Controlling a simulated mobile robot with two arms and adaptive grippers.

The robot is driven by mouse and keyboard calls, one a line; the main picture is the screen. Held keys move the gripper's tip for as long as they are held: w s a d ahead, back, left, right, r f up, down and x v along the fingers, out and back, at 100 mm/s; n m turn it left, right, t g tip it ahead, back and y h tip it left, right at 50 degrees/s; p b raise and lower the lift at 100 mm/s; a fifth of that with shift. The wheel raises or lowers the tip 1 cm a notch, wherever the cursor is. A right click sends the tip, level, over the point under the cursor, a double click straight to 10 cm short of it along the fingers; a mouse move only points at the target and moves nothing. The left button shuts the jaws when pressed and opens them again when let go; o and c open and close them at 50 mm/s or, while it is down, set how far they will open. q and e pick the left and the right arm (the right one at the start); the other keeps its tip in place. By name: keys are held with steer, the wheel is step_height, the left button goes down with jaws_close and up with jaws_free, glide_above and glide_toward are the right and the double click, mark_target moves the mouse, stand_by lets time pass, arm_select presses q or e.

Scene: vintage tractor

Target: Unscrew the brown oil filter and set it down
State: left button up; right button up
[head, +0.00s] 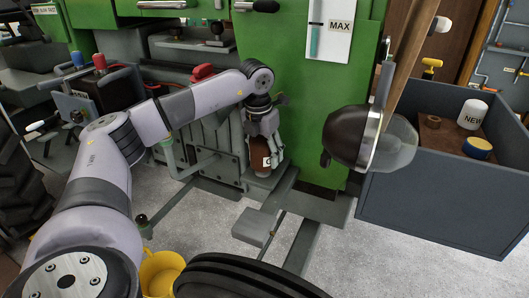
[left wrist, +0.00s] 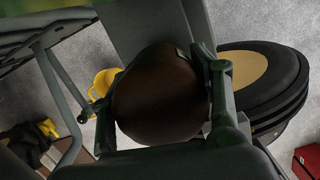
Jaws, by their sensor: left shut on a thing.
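The brown oil filter (head: 258,162) is low on the side of the green tractor (head: 325,110), under my left gripper (head: 266,138). A small pale label shows on its side. The left wrist view shows the dark brown round end of the filter (left wrist: 158,95) between the two fingers of the left gripper (left wrist: 163,100). The left gripper is shut on the filter, with a finger on each side. I cannot tell whether the filter is still threaded on its mount. My right gripper is not in view.
A grey bin (head: 435,205) at right holds a white filter marked NEW (head: 472,114) and a blue-and-yellow one (head: 478,147). A headlamp (head: 352,133) juts out right of the gripper. A yellow bucket (head: 161,272) and a grey pedal plate (head: 254,227) are below.

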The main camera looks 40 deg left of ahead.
arm_select(q)
steer(key=n, duration=0.4)
steer(key=shift+y, duration=0.3)
steer(key=n, duration=0.3)
steer(key=shift+s+a+n+g+y, duration=0.1)
steer(key=shift+a+n+g+y, duration=0.05)
steer(key=shift+n+g+y, duration=0.2)
steer(key=o, duration=1.2)
steer(key=m+h, duration=0.1)
steer(key=m, duration=0.9)
steer(key=m+h, duration=0.1)
steer(key=m, duration=0.1)
steer(key=shift+d, duration=0.25)
steer(key=shift+c, duration=0.4)
